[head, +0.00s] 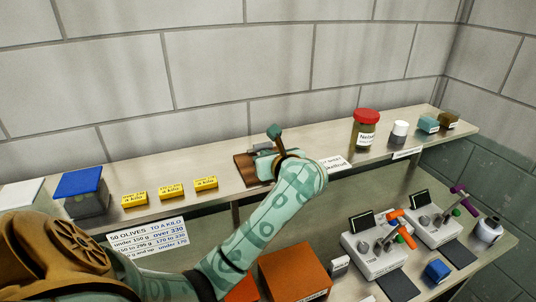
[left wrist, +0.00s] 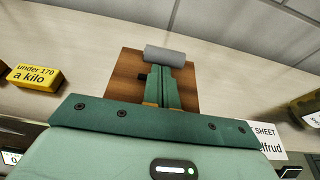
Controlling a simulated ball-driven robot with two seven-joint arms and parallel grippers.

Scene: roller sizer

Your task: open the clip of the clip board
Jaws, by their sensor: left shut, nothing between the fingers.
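The clip board is a brown wooden board (head: 245,170) on the long shelf in the head view, partly hidden behind my left arm. In the left wrist view the board (left wrist: 124,75) lies ahead of the hand, with a grey rounded clip bar (left wrist: 165,55) near its far edge. My left gripper (left wrist: 166,74) is shut and empty, its green fingers pointing over the board at the clip bar. The tips look very close to the bar; I cannot tell if they touch it. A small black part sits left of the fingers. My right gripper is not in view.
Yellow blocks (head: 171,190) and a blue-lidded box (head: 82,188) stand left on the shelf. A white label (head: 332,163), a red-lidded jar (head: 366,130) and a white-capped pot (head: 399,132) stand right. Scales with levers (head: 374,256) occupy the lower bench. A block wall is behind.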

